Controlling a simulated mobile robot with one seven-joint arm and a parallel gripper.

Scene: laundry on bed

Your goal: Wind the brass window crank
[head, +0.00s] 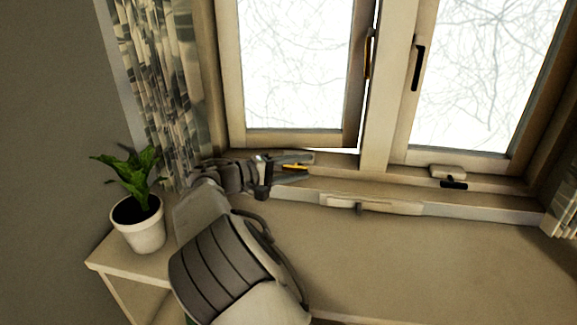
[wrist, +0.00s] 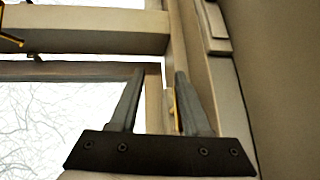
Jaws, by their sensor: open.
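The brass window crank (head: 294,167) sits low on the left window's frame, and only a small part of it shows in the head view. My gripper (head: 309,166) is open, with its fingers pointing right along the sill on either side of the brass. In the wrist view my gripper (wrist: 158,80) is open, and the brass crank (wrist: 177,106) shows as a thin strip close beside the right finger. I cannot tell whether they touch. The left window sash (head: 240,100) has a bright gap along its lower right edge.
A potted plant (head: 138,222) stands left of my arm, near a patterned curtain (head: 165,80). A brass handle (head: 369,55) is on the left sash. The right window has a black handle (head: 417,68) and a black crank (head: 454,185). A pale bar (head: 370,205) lies along the sill front.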

